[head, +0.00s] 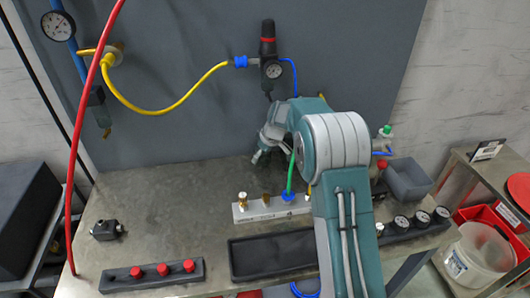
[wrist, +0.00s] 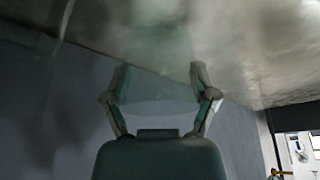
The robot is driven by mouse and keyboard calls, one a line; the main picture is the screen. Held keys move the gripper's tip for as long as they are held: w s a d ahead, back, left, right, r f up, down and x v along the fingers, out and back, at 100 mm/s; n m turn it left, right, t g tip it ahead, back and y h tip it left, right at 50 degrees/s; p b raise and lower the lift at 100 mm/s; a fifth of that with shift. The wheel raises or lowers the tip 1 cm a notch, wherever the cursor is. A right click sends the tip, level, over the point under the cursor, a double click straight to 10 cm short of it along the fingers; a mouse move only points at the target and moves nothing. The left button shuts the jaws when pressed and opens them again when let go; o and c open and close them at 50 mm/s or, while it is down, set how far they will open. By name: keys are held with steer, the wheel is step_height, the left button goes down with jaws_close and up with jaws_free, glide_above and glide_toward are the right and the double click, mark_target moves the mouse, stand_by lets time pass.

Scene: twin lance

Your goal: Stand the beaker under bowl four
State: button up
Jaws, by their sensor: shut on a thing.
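My gripper (head: 260,150) is above the back of the metal bench, near the grey panel, partly hidden by my own arm. In the wrist view my gripper (wrist: 155,82) has its two fingers on either side of a faint see-through body, which looks like the beaker (wrist: 155,88). The fingers are shut on it. Its outline is blurred, and I cannot make it out in the head view. No bowl carries a readable number, so I cannot tell which is bowl four. A dark unit with a brass tip (head: 98,112) hangs at the panel's left.
A regulator with a gauge (head: 270,65) is on the panel. The bench (head: 150,215) holds a manifold block (head: 270,210), a black tray (head: 272,252), a red-knobbed strip (head: 152,275) and a row of gauges (head: 420,218). A red hose (head: 75,150) crosses the left side.

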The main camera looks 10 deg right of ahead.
mark_target(269, 154)
steer(key=d, duration=0.2)
steer(key=w+f, duration=0.1)
steer(key=shift+d, duration=0.4)
steer(key=shift+s+a, duration=0.15)
steer(key=shift+a, duration=0.1)
steer(key=shift+a+f, duration=0.15)
steer(key=shift+a, duration=0.7)
steer(key=o, duration=1)
steer(key=shift+a, duration=0.1)
steer(key=shift+d, duration=0.85)
steer(key=shift+a+r, duration=0.15)
steer(key=shift+r, duration=0.15)
steer(key=s+d+r+m, duration=0.1)
steer(key=s+r, duration=0.4)
steer(key=r, duration=0.4)
steer(key=s+r+m, duration=0.1)
steer(key=s+r, duration=0.5)
steer(key=r, duration=0.2)
steer(key=s+a+r+m+t+h, duration=0.1)
steer(key=s+r+m, duration=0.15)
steer(key=s, duration=0.75)
steer(key=s+r+m+t+h, duration=0.1)
steer(key=s+r+m, duration=0.15)
steer(key=s, duration=0.85)
steer(key=s+f+m+h, duration=0.1)
steer(key=s+f+m, duration=0.1)
steer(key=s, duration=0.8)
steer(key=shift+f, duration=0.6)
